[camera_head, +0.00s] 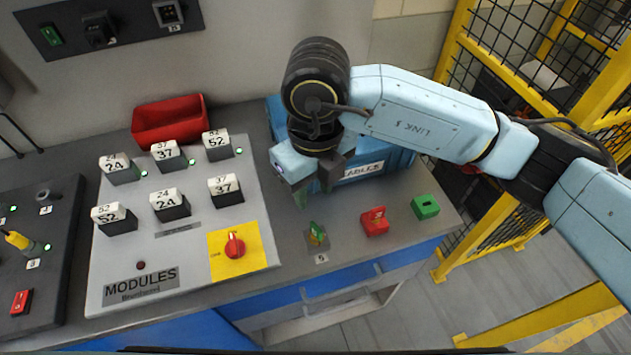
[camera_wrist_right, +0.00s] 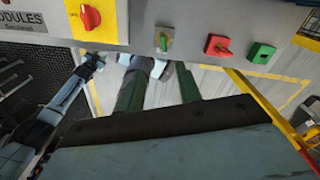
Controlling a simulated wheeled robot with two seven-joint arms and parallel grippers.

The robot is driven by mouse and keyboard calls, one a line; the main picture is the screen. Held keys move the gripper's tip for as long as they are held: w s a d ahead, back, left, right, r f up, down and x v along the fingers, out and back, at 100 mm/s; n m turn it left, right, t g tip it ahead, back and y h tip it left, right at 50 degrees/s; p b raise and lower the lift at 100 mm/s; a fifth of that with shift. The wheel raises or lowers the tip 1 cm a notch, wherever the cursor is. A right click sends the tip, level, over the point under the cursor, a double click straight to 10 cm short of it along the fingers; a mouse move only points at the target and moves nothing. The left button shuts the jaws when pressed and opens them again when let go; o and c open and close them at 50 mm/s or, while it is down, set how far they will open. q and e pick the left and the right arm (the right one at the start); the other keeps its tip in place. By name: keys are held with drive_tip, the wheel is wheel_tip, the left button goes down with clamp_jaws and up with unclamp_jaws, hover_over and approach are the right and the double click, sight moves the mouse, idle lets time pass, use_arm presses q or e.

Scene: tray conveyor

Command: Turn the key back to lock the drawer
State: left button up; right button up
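The green key (camera_head: 317,230) stands in a square lock plate (camera_head: 316,242) near the table's front edge, above a label 5. It also shows in the right wrist view (camera_wrist_right: 163,40). A blue drawer front (camera_head: 275,300) lies below the edge; I cannot tell whether it is fully shut. My right gripper (camera_head: 315,197) points down above and behind the key, apart from it. Its green fingers (camera_wrist_right: 158,95) are spread with nothing held between them. My left gripper is outside the head view; a blue arm shows at the left of the wrist view, its end too small to read.
Left of the key is the grey MODULES panel (camera_head: 135,250) with a red rotary knob (camera_head: 235,246) on yellow. Right of it are a red block (camera_head: 375,223) and a green block (camera_head: 425,207). A blue bin (camera_head: 388,165) and red bin (camera_head: 170,122) stand behind.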

sight(316, 226)
wheel_tip(316, 226, down, 13)
drive_tip(key=shift+w+d+f+p, duration=0.1)
drive_tip(key=shift+d+f+p, duration=0.05)
drive_tip(key=shift+p, duration=0.3)
clamp_jaws()
idle(0.3)
drive_tip(key=shift+n+b, duration=1.05)
drive_tip(key=shift+n, duration=0.15)
